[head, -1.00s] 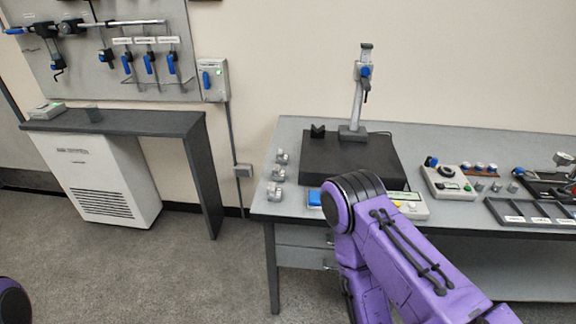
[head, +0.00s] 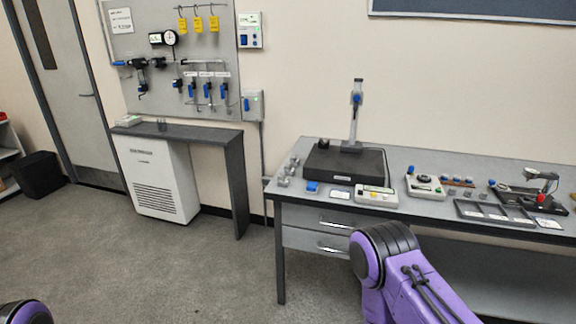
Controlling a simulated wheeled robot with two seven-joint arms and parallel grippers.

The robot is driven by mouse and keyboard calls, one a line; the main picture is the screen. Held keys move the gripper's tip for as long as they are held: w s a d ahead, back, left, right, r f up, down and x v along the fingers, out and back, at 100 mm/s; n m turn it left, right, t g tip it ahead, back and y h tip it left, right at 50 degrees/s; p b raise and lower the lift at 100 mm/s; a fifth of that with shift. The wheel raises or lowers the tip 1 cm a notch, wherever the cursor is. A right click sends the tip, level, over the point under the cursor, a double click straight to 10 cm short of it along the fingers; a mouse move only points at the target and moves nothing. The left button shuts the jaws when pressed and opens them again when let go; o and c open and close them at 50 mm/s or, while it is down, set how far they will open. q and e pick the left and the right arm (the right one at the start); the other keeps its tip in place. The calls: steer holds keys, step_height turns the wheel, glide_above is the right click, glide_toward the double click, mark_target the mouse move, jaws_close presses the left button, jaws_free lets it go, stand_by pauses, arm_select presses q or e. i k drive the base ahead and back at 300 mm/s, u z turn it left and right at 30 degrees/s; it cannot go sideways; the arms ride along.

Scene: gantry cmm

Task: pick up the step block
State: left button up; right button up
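The workbench (head: 417,213) carries a black plate (head: 345,164) with an upright stand (head: 355,112), control boxes and a divided tray (head: 490,212). A white cabinet unit (head: 155,178) stands under the shelf table. The floor in front of the shelf table is clear.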

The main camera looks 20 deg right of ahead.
mark_target(294, 162)
steer(key=u, duration=0.75)
steer(key=i, duration=1.5)
steer(key=z, duration=0.25)
